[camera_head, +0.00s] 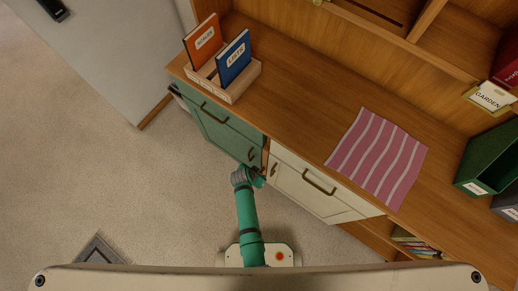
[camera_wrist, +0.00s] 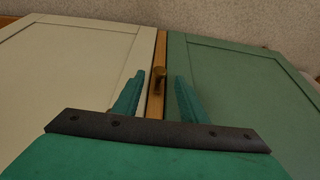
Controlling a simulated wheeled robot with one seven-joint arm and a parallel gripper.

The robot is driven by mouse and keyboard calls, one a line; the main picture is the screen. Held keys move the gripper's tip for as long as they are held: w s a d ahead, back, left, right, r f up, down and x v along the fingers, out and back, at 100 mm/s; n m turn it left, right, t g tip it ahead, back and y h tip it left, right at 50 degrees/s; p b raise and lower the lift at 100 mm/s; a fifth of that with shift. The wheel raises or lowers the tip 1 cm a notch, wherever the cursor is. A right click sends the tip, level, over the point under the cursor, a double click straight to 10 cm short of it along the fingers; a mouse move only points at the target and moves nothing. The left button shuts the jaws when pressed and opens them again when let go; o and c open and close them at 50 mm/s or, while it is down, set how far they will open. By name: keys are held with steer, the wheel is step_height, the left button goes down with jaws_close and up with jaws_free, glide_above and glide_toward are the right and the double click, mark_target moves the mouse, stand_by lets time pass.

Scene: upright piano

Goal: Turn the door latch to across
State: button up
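The door latch (camera_wrist: 160,73) is a small brass piece on the wooden strip (camera_wrist: 158,98) between a cream door (camera_wrist: 85,65) and a green door (camera_wrist: 235,85) in the wrist view. I cannot tell clearly which way it is turned. My gripper (camera_wrist: 159,92) is open and empty, with one teal finger on each side of the strip. The latch shows between and beyond the fingertips, with no visible contact. In the head view my gripper (camera_head: 257,177) is at the cabinet front, by the gap between the doors, and the latch cannot be made out.
The wooden counter (camera_head: 290,115) above holds a box (camera_head: 237,88) with an orange and a blue book, and a striped cloth (camera_head: 378,158). Brass handles (camera_head: 319,182) stick out from the fronts. Open floor (camera_head: 130,190) lies left. A dark mat (camera_head: 100,250) lies at lower left.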

steer(key=shift+x, duration=1.8)
